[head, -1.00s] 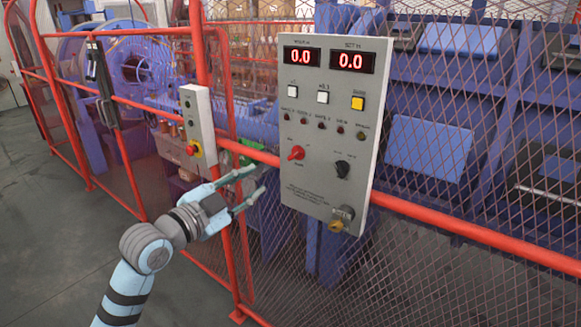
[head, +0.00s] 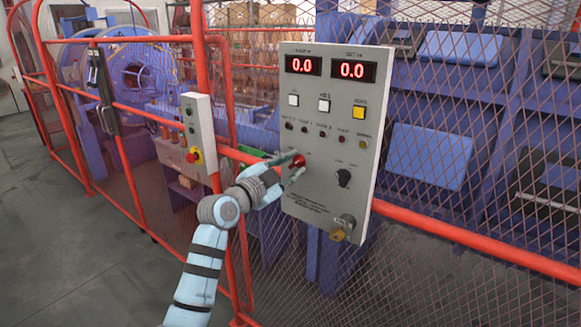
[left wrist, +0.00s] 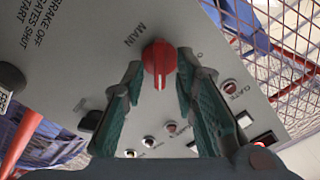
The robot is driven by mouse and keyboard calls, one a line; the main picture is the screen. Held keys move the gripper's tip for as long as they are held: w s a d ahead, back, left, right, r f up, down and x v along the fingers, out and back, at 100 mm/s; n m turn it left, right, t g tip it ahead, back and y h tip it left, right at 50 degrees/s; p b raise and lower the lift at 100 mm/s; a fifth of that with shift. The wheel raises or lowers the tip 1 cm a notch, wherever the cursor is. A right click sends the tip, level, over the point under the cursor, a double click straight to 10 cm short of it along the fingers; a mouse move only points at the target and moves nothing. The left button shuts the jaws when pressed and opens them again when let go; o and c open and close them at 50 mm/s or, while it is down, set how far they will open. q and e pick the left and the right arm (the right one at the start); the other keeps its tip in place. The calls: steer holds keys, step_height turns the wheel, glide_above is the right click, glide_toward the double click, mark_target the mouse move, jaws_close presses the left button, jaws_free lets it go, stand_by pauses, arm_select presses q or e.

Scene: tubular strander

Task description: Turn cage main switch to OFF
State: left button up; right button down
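The red main switch (head: 298,161) is a rotary knob on the grey control panel (head: 318,206), at the left of the panel's lower half. In the left wrist view the red knob (left wrist: 159,62) sits beside the word MAIN, with a pale line on its grip. My left gripper (head: 297,164) is at the panel, its fingers on either side of the knob. In the left wrist view the gripper (left wrist: 159,72) is open, with a narrow gap between each finger and the knob. My right gripper is not in view.
A black knob (head: 343,178) is right of the red one, and a key switch (head: 342,229) is below. Red displays (head: 352,70) read 0.0. A smaller box with a red button (head: 194,155) hangs left. Red rails (head: 440,228) and mesh surround the machine.

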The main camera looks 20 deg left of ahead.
arm_select(q)
jaws_close()
steer(key=shift+n, duration=0.4)
steer(key=n+p, duration=0.2)
steer(key=n, duration=0.1)
steer(key=shift+r, duration=0.15)
steer(key=n+p, duration=0.2)
steer(key=n, duration=0.2)
steer(key=shift+a, duration=0.15)
steer(key=n+p, duration=0.4)
steer(key=n, duration=0.6)
steer(key=shift+w+a, duration=0.1)
steer(key=shift+a, duration=0.05)
steer(key=shift+f, duration=0.2)
